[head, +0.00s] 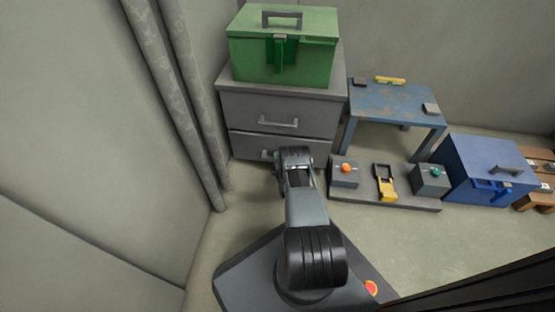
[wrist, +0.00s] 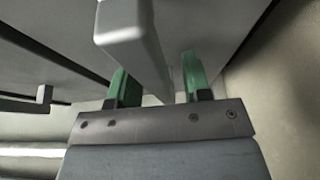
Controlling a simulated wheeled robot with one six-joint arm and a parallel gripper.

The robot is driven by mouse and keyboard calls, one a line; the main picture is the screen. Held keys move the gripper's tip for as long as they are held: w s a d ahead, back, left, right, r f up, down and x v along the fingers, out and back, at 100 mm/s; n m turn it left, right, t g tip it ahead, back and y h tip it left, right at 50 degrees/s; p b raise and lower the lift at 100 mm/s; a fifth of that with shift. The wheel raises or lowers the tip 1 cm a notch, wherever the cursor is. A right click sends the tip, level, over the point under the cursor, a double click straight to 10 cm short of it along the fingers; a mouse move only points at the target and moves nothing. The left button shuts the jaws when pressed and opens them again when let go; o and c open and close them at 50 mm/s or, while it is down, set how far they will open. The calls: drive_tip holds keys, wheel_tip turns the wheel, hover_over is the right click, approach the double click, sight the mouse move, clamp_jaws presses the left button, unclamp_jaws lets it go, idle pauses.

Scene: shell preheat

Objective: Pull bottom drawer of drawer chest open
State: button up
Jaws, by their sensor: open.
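The grey drawer chest (head: 232,103) stands at the back, with two drawers that look closed. The bottom drawer (head: 243,145) has a light grey bar handle (head: 266,154), partly hidden behind my arm's end in the head view. My gripper (head: 277,160) is at this handle, low on the chest front. In the wrist view, my gripper (wrist: 155,80) has its two green fingers spread apart. The pale handle bar (wrist: 128,25) runs between them; I cannot tell whether either finger touches it. The top drawer's handle (head: 278,122) is above and free.
A green toolbox (head: 256,60) sits on the chest. A blue table (head: 390,103), a low grey platform with devices (head: 400,203) and a blue toolbox (head: 480,165) stand to the right. Pipes (head: 190,100) run along the left wall. Floor in front of the chest is partly clear.

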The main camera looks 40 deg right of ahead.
clamp_jaws()
drive_tip(key=shift+a, duration=0.1)
idle(0.4)
